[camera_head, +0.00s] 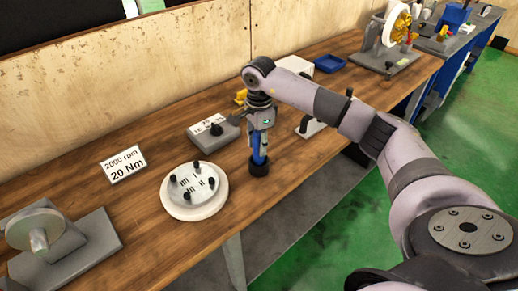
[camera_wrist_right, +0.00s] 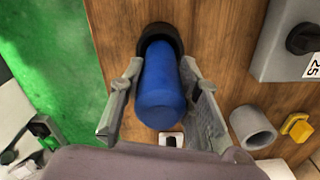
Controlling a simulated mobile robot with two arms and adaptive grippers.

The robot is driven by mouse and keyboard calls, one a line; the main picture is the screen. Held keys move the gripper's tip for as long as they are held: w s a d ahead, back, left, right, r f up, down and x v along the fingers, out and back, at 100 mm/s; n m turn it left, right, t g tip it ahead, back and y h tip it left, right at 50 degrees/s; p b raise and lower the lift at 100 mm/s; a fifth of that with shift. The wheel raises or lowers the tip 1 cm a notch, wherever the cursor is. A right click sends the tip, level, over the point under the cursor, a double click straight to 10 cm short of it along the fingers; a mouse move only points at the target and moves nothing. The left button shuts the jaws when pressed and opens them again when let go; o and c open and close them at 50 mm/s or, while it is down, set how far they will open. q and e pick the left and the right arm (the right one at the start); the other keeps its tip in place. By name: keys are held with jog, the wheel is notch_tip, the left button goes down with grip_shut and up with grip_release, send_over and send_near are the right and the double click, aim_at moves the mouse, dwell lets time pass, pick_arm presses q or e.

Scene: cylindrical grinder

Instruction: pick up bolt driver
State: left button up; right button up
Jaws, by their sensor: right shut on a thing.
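The bolt driver (camera_head: 260,148) is a blue upright cylinder with a black lower end, on the wooden table near its front edge. My right gripper (camera_head: 260,134) comes down on it from above, shut on its upper part. In the right wrist view the blue body of the bolt driver (camera_wrist_right: 162,92) lies between the two fingers of my right gripper (camera_wrist_right: 160,72). Its black end meets the wood, and I cannot tell whether it is part of the tool or a holder. My left gripper is not in view.
A round white plate (camera_head: 183,208) with black knobs stands left of the driver. A grey control box (camera_head: 213,133) with a knob is behind it. A sign (camera_head: 122,164) reads 2000 rpm, 20 Nm. A grey fixture (camera_head: 75,255) is at front left. A blue tray (camera_head: 329,63) lies farther back.

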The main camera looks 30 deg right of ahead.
jog(key=shift+r, duration=0.1)
jog(key=shift+c, duration=1.4)
jog(key=shift+w+r, duration=0.1)
jog(key=shift+c, duration=0.2)
